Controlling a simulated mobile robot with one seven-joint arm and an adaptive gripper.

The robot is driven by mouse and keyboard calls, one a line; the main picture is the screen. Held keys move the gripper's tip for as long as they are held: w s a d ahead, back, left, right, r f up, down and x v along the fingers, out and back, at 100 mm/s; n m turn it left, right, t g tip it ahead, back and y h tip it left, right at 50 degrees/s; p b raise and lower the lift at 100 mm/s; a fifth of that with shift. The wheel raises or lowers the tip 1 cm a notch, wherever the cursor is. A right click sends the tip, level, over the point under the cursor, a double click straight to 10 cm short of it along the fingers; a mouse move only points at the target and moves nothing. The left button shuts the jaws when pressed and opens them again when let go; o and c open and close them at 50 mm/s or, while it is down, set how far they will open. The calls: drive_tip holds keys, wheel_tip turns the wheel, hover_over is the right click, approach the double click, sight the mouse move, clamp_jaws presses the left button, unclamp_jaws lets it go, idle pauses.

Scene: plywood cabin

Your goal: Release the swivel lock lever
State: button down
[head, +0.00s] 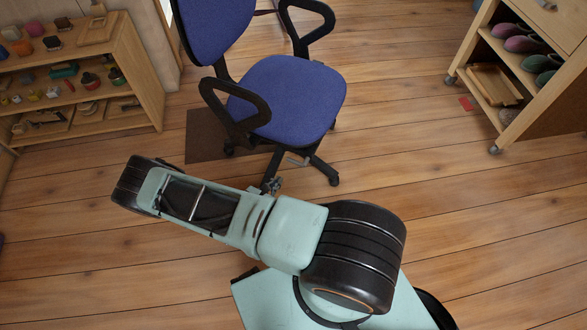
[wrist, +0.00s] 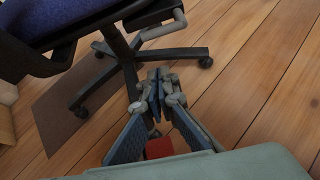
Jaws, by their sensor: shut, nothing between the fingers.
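A blue office chair (head: 290,95) with black armrests stands on the wooden floor; its seat edge also shows in the wrist view (wrist: 50,28). In the head view my gripper (head: 272,185) sits low in front of the chair, partly hidden by my arm.
A brown mat (head: 207,138) lies partly under the chair. An open shelf (head: 130,75) with small items stands at left, and a wheeled shoe rack (head: 480,92) at right. A small red item (head: 466,103) lies by the rack. The floor between chair and rack is clear.

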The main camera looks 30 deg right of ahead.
drive_tip(key=shift+s+d+f+n, duration=0.1)
drive_tip(key=shift+s+f+n, duration=0.1)
drive_tip(key=shift+f, duration=0.25)
drive_tip(key=shift+s+f+n, duration=0.2)
drive_tip(key=shift+f, duration=0.25)
drive_tip(key=f+b+x, duration=0.1)
drive_tip(key=b+x, duration=0.2)
drive_tip(key=x, duration=0.7)
drive_tip(key=r, duration=0.4)
drive_tip(key=shift+w+d+r, duration=0.2)
drive_tip(key=shift+w+r, duration=0.05)
drive_tip(key=shift+r, duration=0.1)
